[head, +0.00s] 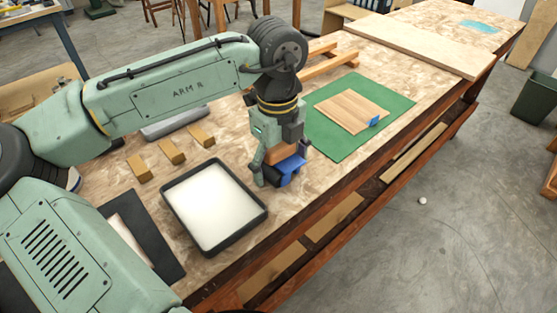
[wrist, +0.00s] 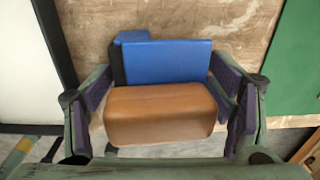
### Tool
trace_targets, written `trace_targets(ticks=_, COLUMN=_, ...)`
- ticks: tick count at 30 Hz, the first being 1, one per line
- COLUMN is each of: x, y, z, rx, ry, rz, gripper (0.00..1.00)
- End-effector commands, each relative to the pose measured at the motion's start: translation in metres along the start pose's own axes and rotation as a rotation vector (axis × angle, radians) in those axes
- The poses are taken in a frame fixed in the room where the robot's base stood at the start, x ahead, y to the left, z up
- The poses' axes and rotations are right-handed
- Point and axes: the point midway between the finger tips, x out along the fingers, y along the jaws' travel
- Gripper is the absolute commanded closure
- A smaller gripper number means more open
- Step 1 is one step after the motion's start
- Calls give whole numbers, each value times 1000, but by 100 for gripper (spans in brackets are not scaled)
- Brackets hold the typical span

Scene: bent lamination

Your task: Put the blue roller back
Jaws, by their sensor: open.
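The blue roller (head: 289,170) is at the table's front edge, between a dark tray and a green mat. In the wrist view it shows as a blue body (wrist: 168,62) with a brown wooden block-like handle (wrist: 160,114) nearer the camera. My gripper (head: 280,165) is directly over it, pointing down. In the wrist view my gripper (wrist: 167,108) is open, one finger on each side of the brown handle. A narrow gap shows on the right; on the left I cannot tell whether the finger touches. The roller's underside is hidden.
The dark tray (head: 262,212) with a white filling is left of the gripper. Several tan blocks (head: 171,152) lie behind it. The green mat (head: 318,133) holds a wooden panel (head: 350,108) with a small blue piece (head: 374,121) at its edge. Wooden bars (head: 320,70) lie further back.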

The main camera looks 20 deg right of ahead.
Motion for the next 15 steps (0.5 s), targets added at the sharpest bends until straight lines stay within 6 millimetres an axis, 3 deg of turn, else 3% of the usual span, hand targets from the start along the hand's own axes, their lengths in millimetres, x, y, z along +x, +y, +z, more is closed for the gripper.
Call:
trace_targets(ticks=10, x=-3, y=0, z=1, rx=-1, ry=-2, rz=1, gripper=22)
trace_targets(ticks=15, x=-18, y=0, z=1, rx=-2, ry=-4, rz=-1, gripper=22)
